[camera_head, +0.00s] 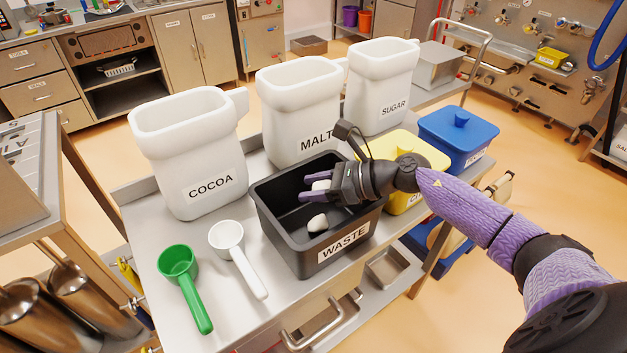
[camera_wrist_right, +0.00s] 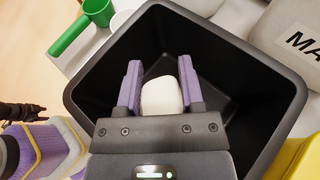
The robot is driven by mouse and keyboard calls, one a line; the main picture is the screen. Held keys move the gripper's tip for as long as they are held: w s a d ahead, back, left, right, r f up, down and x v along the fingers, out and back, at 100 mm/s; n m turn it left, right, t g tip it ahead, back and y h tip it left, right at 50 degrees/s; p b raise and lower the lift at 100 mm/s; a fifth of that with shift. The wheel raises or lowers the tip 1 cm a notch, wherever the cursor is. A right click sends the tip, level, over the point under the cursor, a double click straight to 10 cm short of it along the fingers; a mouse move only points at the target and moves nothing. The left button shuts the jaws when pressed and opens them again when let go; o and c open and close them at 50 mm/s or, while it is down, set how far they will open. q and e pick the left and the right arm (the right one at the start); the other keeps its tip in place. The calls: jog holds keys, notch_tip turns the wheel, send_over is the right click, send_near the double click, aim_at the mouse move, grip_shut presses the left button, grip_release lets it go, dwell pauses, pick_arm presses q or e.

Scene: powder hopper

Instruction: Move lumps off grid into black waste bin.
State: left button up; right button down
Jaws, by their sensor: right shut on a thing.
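The black waste bin (camera_head: 284,249), labelled WASTE, stands on a steel cart; its open mouth also shows in the right wrist view (camera_wrist_right: 90,92). My right gripper (camera_head: 318,188) reaches over the bin from the right in the head view. Its purple fingers are shut on a white lump (camera_wrist_right: 162,97), partly hidden by a finger in the head view (camera_head: 321,185). A second white lump (camera_head: 317,222) shows inside the bin below the gripper; the wrist view does not show it. I cannot make out the grid. My left gripper is out of view.
White tubs labelled COCOA (camera_head: 190,155), MALT (camera_head: 297,115) and SUGAR (camera_head: 381,90) stand behind the bin. A green scoop (camera_head: 186,285) and a white scoop (camera_head: 238,258) lie left of it. Yellow (camera_head: 405,150) and blue (camera_head: 458,135) lidded boxes stand at right.

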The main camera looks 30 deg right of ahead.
jog(key=shift+r, duration=0.1)
jog(key=shift+c, duration=0.7)
grip_release()
jog(key=p+v, duration=0.1)
jog(key=v, duration=0.9)
